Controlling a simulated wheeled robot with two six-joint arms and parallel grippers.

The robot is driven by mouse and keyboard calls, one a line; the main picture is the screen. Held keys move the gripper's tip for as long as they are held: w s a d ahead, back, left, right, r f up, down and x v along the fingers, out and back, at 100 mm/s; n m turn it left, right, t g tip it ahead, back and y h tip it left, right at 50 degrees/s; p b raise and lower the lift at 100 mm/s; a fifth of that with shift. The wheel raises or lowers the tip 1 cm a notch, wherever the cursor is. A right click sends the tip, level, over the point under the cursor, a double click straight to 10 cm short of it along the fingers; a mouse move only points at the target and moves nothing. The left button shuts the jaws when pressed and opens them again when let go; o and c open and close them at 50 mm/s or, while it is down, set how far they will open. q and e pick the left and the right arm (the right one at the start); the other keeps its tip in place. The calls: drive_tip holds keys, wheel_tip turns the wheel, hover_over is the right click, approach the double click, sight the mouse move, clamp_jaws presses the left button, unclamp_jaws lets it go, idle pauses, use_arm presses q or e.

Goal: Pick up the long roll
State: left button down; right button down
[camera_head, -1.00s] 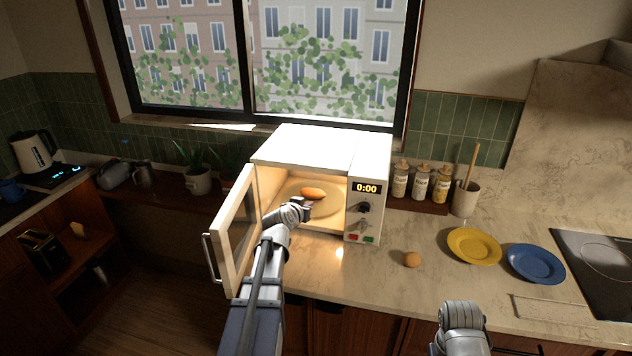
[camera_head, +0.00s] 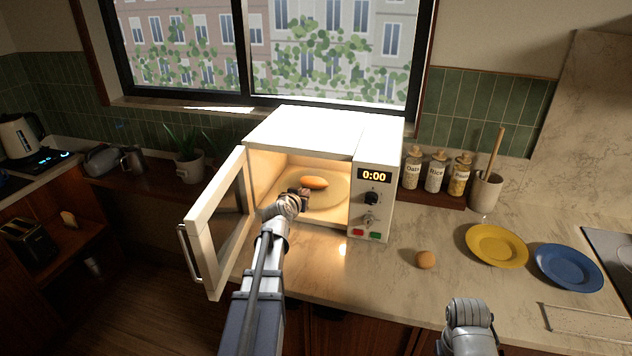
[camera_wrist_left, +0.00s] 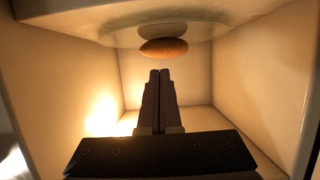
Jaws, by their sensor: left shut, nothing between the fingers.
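The long roll (camera_head: 314,182) is orange-brown and lies on the round turntable plate (camera_head: 330,204) inside the lit microwave (camera_head: 318,137), whose door (camera_head: 217,225) stands open to the left. In the left wrist view the roll (camera_wrist_left: 163,49) is just beyond my fingertips, with a gap between. My left gripper (camera_head: 303,192) is inside the microwave opening, in front of the roll. Its fingers (camera_wrist_left: 160,75) are together and hold nothing. My right arm shows at the bottom right of the head view; its gripper cannot be made out.
Jars (camera_head: 436,173) and a utensil pot (camera_head: 485,192) stand behind. The microwave walls and open door flank my left arm.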

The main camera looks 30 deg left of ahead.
sight(315, 184)
use_arm(q)
drive_tip(key=shift+w+a, duration=0.1)
drive_tip(key=shift+w, duration=0.25)
drive_tip(key=w+a, duration=0.1)
drive_tip(key=w, duration=0.2)
drive_tip(key=w+a, duration=0.1)
drive_tip(key=w, duration=0.7)
drive_tip(key=shift+w+a+f, duration=0.1)
drive_tip(key=shift+w+a, duration=0.15)
drive_tip(key=shift+a, duration=0.15)
drive_tip(key=shift+s+f+b, duration=0.2)
drive_tip(key=shift+f+b, duration=0.3)
drive_tip(key=shift+f, duration=0.05)
drive_tip(key=shift+d+f, duration=0.1)
drive_tip(key=shift+f, duration=0.1)
drive_tip(key=shift+s, duration=0.1)
drive_tip(key=shift+s+d, duration=0.1)
drive_tip(key=s+d, duration=0.3)
drive_tip(key=s, duration=1)
drive_tip(key=shift+s+b, duration=0.2)
drive_tip(key=shift+b, duration=0.1)
